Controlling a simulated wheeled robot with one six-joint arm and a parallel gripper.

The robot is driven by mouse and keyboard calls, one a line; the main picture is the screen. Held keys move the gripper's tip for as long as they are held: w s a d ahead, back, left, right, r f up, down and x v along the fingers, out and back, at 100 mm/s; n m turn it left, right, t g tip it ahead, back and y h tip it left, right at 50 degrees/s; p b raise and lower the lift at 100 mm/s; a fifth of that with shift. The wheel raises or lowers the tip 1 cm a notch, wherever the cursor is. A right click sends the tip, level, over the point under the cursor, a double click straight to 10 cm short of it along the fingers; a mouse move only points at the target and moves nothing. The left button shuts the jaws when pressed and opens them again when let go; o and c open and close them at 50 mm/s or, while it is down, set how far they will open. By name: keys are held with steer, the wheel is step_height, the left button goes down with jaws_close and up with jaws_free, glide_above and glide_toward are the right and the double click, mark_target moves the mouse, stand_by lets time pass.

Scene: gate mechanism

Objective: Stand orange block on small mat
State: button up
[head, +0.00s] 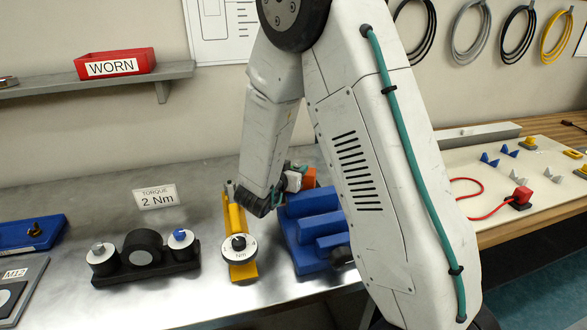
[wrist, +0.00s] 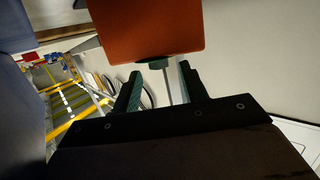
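The orange block (wrist: 145,28) fills the top middle of the wrist view, just beyond my fingertips. In the head view only a small part of the orange block (head: 309,178) shows, beside my wrist and above the blue stepped stand. My gripper (wrist: 160,74) has its two green-padded fingers apart, with a thin grey rod and a dark green knob visible between them. Neither finger visibly presses on the block. In the head view my arm and wrist mostly hide the gripper. I cannot pick out the small mat with certainty.
The blue stepped stand (head: 317,232) is below my wrist. A yellow torque tool with a dial (head: 239,248) stands left of it, then a black holder (head: 146,268). A cream board (head: 480,166) with small parts is at the right. Bare metal bench (head: 75,205) lies at the back left.

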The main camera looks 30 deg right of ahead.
steer(key=s+a+r+n+t+y, duration=0.1)
steer(key=s+a+r+n+y, duration=0.2)
steer(key=a+r+y, duration=0.5)
steer(key=s+a+r+n+t+y, duration=0.1)
steer(key=s+a+r+n+y, duration=0.15)
steer(key=a+y, duration=0.55)
steer(key=s+d+r+n+g+h, duration=0.1)
steer(key=s+r+n+g, duration=0.1)
steer(key=s, duration=1.2)
steer(key=s+d+r+n+g+h, duration=0.1)
steer(key=s+n+g, duration=0.3)
steer(key=s, duration=1.1)
steer(key=r+g, duration=0.1)
steer(key=g, duration=0.2)
steer(key=shift+d+h, duration=0.3)
steer(key=shift+h, duration=0.1)
